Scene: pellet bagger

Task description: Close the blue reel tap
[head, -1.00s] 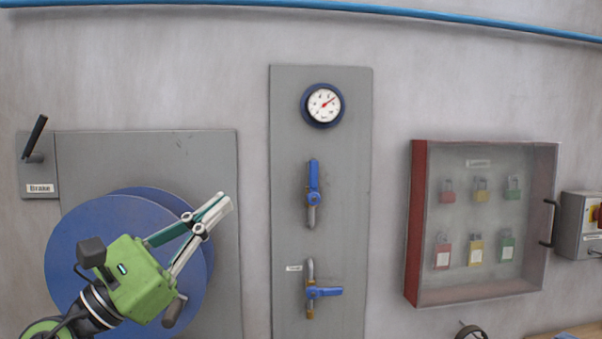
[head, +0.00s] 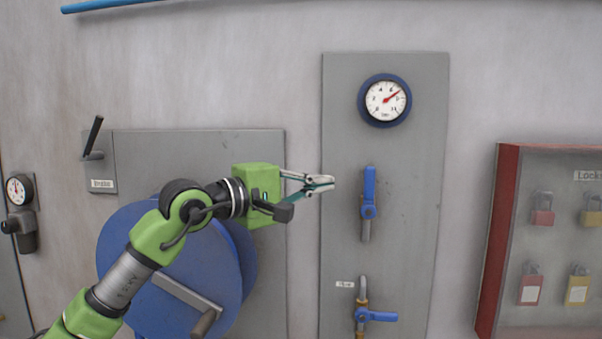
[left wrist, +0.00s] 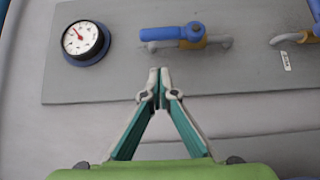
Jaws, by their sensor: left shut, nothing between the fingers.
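Two taps with blue lever handles sit on a tall grey panel. The upper tap (head: 368,198) has its handle upright, in line with its pipe; it also shows in the left wrist view (left wrist: 172,33). The lower tap (head: 374,316) has its handle sideways, across its pipe, with a small label (head: 345,285) beside it that I cannot read clearly. A blue reel (head: 150,255) with a crank stands at the left, partly behind my arm. My left gripper (head: 328,183) is shut and empty, left of the upper tap and apart from it. My right gripper is out of view.
A round gauge (head: 385,100) is above the taps. A red-sided lock cabinet (head: 492,235) stands out at the right. A brake lever (head: 93,140) is at the left. Bare wall lies between panel and cabinet.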

